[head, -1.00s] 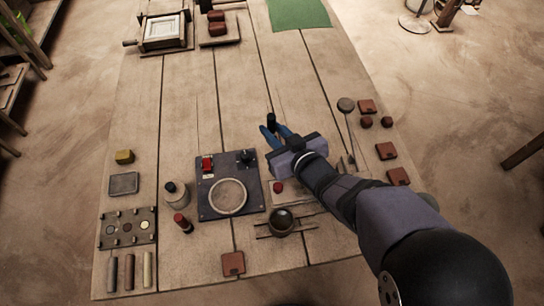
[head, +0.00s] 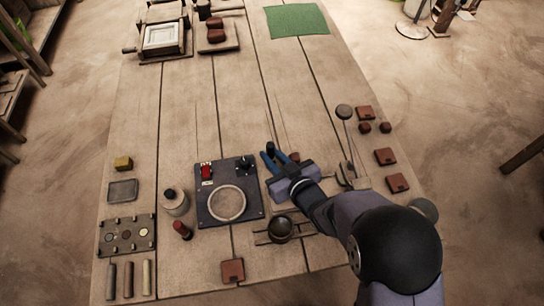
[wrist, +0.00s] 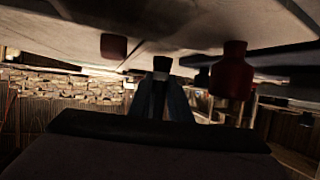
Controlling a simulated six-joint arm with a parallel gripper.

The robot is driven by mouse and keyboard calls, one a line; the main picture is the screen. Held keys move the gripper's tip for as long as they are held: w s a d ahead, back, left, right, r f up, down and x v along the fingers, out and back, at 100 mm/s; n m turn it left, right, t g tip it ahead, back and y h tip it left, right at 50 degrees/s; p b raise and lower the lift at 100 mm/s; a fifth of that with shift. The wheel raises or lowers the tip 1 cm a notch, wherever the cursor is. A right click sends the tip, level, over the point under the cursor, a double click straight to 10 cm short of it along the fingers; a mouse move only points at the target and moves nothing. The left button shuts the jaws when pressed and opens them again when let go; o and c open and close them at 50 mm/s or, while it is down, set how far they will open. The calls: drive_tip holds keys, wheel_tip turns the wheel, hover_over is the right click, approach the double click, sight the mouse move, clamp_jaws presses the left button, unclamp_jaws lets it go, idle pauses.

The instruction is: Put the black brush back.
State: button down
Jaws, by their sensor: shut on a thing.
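My gripper (head: 272,156) has blue fingers and is shut on a small black-topped thing, which I take to be the black brush (head: 270,147). It is over the middle of the wooden table, just right of the dark control panel (head: 216,212). In the wrist view, the brush's black top (wrist: 161,64) shows between the blue fingers (wrist: 161,98). The fingers hide its lower part, and I cannot tell whether it touches the table. No place clearly marked for the brush can be made out.
A dark round bowl (head: 280,229) sits on a frame in front of my gripper. A capped jar (head: 175,202) and a red cylinder (head: 182,230) stand left of the panel. Brown tiles (head: 386,157) lie at the right edge. The table's far middle is clear.

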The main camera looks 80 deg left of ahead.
drive_tip(key=shift+f, duration=0.4)
drive_tip(key=shift+f, duration=0.2)
drive_tip(key=c, duration=1.6)
unclamp_jaws()
drive_tip(key=shift+c, duration=0.2)
drive_tip(key=shift+r, duration=0.15)
drive_tip(key=shift+r, duration=0.15)
drive_tip(key=shift+w+d, duration=0.1)
drive_tip(key=shift+d, duration=0.2)
drive_tip(key=b+v, duration=0.1)
drive_tip(key=v, duration=1)
drive_tip(key=shift+d+r, duration=0.1)
drive_tip(key=shift+d, duration=0.15)
